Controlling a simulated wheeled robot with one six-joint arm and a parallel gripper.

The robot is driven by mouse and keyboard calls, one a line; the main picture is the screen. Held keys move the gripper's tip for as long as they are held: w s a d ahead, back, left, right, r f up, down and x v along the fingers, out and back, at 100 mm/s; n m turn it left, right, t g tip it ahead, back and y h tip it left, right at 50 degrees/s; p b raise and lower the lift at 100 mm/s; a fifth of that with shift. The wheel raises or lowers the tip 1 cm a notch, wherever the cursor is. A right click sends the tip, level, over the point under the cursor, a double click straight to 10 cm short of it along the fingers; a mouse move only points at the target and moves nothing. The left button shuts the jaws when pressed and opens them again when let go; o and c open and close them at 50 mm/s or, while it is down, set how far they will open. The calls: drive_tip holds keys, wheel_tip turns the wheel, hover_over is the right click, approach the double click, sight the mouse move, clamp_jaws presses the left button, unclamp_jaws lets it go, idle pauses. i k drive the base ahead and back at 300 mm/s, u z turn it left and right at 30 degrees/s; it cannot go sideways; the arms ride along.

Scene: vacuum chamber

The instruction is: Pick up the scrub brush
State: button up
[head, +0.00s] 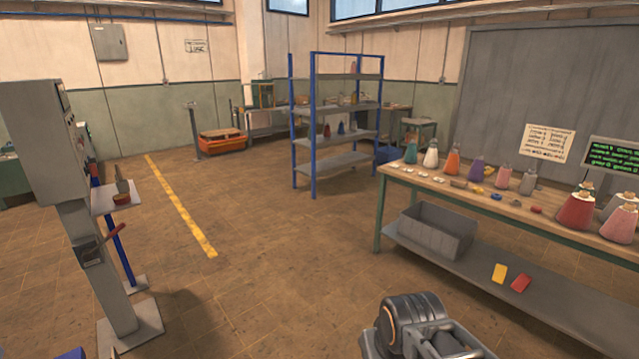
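I cannot clearly make out a scrub brush. A small object with a reddish-brown base and an upright grey part (121,192) stands on the small shelf of the grey cabinet stand at the left; it may be the brush, but it is too small to tell. Part of my own arm shows at the bottom, right of the middle. My gripper's fingers are not in view.
A workbench (384,208) at the right bears several coloured flasks and small items. Its lower shelf holds a grey bin (432,232), a yellow block (499,273) and a red block (521,283). A blue-posted rack (312,130) stands behind. The middle floor is clear.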

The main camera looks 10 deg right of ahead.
sight(455, 182)
drive_tip(key=z, duration=0.15)
drive_tip(key=i, duration=2.8)
drive_tip(key=z, duration=1.25)
drive_tip(key=i, duration=2.1)
drive_tip(key=z, duration=0.75)
